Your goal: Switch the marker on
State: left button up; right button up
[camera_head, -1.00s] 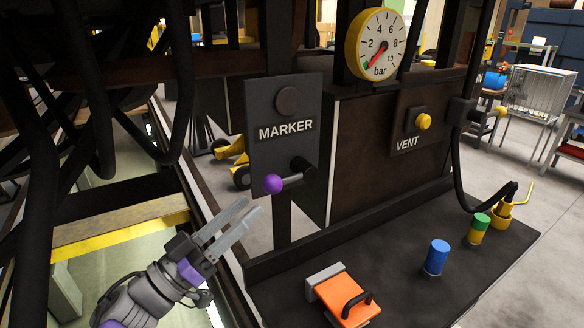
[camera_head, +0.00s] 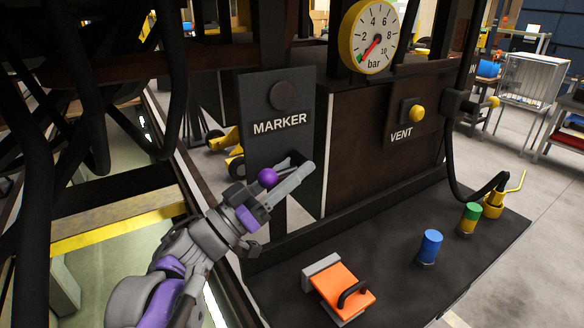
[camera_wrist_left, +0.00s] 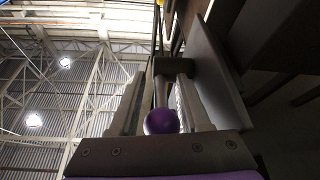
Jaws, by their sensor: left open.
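The dark marker panel (camera_head: 258,150) carries the label MARKER, with a dark round disc (camera_head: 283,95) above it. Its lever ends in a purple ball (camera_head: 267,177) and points left from a dark pivot; the shaft is mostly hidden by my fingers in the head view. My left gripper (camera_head: 303,162) is at the lever, fingers pointing right along it. In the left wrist view, the purple ball (camera_wrist_left: 161,121) and pale shaft (camera_wrist_left: 161,90) lie between the two spread fingers, the ball close to the palm. Contact cannot be told. My right gripper is not in view.
A pressure gauge (camera_head: 369,37) and a yellow VENT knob (camera_head: 417,113) are to the right. An orange block with a black handle (camera_head: 341,289), a blue cylinder (camera_head: 430,247) and a green-yellow cylinder (camera_head: 469,219) stand on the dark deck (camera_head: 400,285). Dark hoses hang at left.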

pick_arm(q)
jog(key=shift+c, duration=0.3)
grip_shut()
jog(key=shift+w+r, duration=0.1)
jog(key=shift+r, duration=0.1)
dwell(1.0)
